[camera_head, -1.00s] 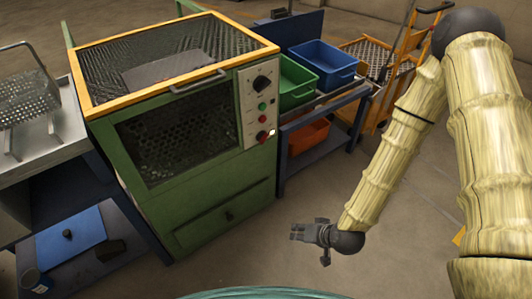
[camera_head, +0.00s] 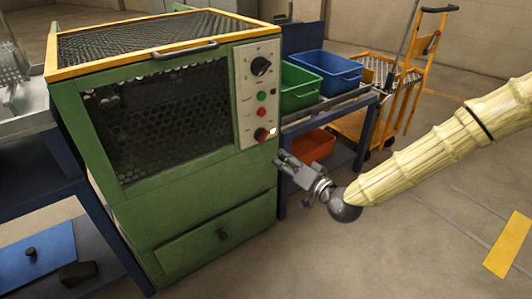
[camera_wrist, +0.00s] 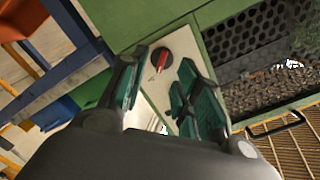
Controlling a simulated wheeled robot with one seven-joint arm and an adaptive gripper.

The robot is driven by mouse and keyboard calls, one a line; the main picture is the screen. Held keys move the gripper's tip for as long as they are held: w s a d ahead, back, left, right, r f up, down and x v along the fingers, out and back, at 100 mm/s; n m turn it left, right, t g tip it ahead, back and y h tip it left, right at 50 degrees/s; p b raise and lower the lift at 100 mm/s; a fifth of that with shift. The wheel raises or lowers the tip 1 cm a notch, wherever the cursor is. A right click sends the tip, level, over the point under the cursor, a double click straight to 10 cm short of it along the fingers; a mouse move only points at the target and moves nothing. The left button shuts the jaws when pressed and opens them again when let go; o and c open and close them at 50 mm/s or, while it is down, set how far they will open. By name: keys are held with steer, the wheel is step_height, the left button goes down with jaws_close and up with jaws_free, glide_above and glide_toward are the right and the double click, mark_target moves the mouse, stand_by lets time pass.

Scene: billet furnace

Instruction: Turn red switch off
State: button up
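The red switch (camera_head: 262,135) is a round dark knob with a red grip, low on the pale control panel (camera_head: 245,110) of the green furnace (camera_head: 200,187). In the wrist view the red switch (camera_wrist: 161,59) shows between and beyond my fingertips, its red bar tilted. My gripper (camera_head: 285,160) is just below and right of the switch in the head view, at the furnace's right edge. In the wrist view my gripper (camera_wrist: 158,82) is open and empty, its teal finger pads apart. No contact with the switch is visible.
Higher on the panel are a large black knob (camera_head: 261,66) and small coloured buttons. A blue table (camera_head: 345,115) with green (camera_head: 300,88) and blue (camera_head: 328,72) bins stands right of the furnace, an orange bin (camera_head: 313,145) below. Floor at lower right is open.

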mark_target(265, 138)
steer(key=shift+t, duration=0.3)
steer(key=b+x, duration=0.1)
steer(key=x, duration=0.2)
steer(key=r+b+x, duration=0.1)
steer(key=b+x, duration=0.1)
steer(key=x, duration=0.2)
steer(key=b+x, duration=0.1)
steer(key=x, duration=0.3)
steer(key=shift+w+d+r, duration=0.1)
steer(key=shift+w+r, duration=0.2)
steer(key=shift+w, duration=0.1)
jaws_close()
